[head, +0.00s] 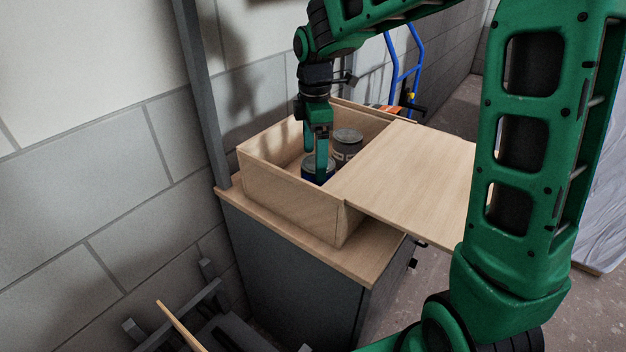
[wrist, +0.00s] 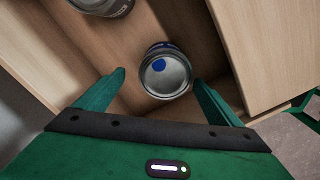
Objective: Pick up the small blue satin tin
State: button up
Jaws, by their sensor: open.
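The small blue tin (head: 312,172) stands upright inside a wooden box (head: 290,196), partly hidden behind my gripper in the head view. In the wrist view the tin (wrist: 165,72) shows its silver lid with a blue dab, and a dark blue side. My gripper (head: 320,168) points down into the box over the tin. In the wrist view my gripper (wrist: 158,82) is open, with one green finger to the left of the tin and one to the right. The right finger is close to the tin; I cannot tell whether it touches. Nothing is held.
A larger grey tin (head: 347,141) stands behind the blue one in the box; it also shows in the wrist view (wrist: 103,4). A wooden lid panel (head: 415,172) covers the box's right side. The box sits on a dark cabinet (head: 290,262) beside a block wall.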

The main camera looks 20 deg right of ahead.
jog(key=shift+s+d+f, duration=0.1)
jog(key=shift+s+f, duration=0.05)
jog(key=shift+f, duration=1.65)
jog(key=shift+s+f, duration=0.15)
jog(key=shift+f, duration=1.65)
jog(key=c, duration=1.6)
